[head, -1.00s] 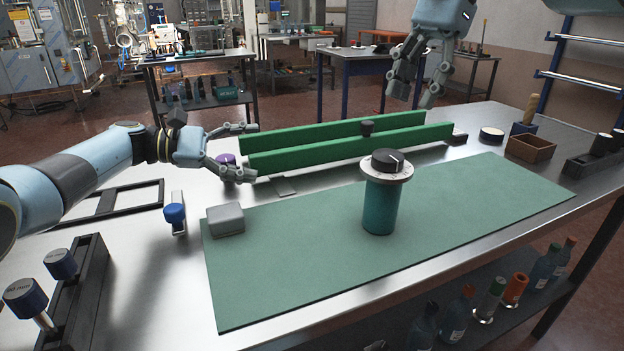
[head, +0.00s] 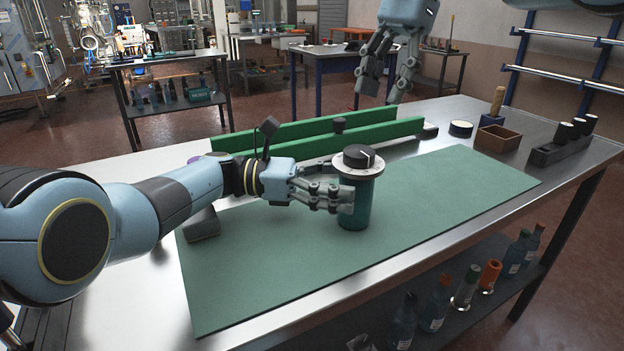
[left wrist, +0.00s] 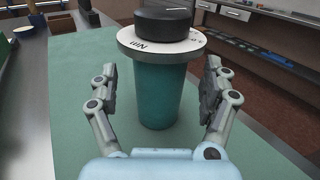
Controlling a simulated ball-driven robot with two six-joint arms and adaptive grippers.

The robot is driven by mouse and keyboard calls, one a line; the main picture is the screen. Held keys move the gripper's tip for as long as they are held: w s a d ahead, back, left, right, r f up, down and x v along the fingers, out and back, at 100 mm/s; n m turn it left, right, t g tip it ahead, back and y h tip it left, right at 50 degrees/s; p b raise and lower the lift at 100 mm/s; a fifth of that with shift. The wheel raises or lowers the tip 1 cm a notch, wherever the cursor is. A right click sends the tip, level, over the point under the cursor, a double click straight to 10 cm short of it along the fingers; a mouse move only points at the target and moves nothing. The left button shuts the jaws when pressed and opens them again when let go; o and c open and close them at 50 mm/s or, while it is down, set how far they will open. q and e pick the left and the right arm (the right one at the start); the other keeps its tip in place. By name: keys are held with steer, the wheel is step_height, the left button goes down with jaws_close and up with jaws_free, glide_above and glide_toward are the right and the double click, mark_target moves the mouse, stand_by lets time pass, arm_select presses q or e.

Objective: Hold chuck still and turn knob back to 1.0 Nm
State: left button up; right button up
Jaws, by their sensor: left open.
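The chuck, a teal cylinder (head: 353,205), stands upright on the green mat. In the left wrist view the cylinder (left wrist: 158,88) sits between my fingers. On top is a pale dial ring (head: 341,168) with a black knob (head: 359,157) that has a white pointer line. The "Nm" marking shows on the ring (left wrist: 145,47) in the left wrist view; the set value is too small to read. My left gripper (head: 345,196) is open around the cylinder, with a gap beside each finger (left wrist: 158,98). My right gripper (head: 386,92) is raised behind the green rails, empty, its fingers apart.
The green mat (head: 450,185) is clear right of the cylinder. Two long green rails (head: 390,138) run behind it. A grey block (head: 203,226) is partly hidden by my left arm. A brown box (head: 498,139) and a dark rack (head: 552,150) stand at the right.

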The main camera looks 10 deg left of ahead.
arm_select(q)
steer(key=shift+d, duration=0.95)
steer(key=shift+c, duration=0.2)
steer(key=c, duration=1.5)
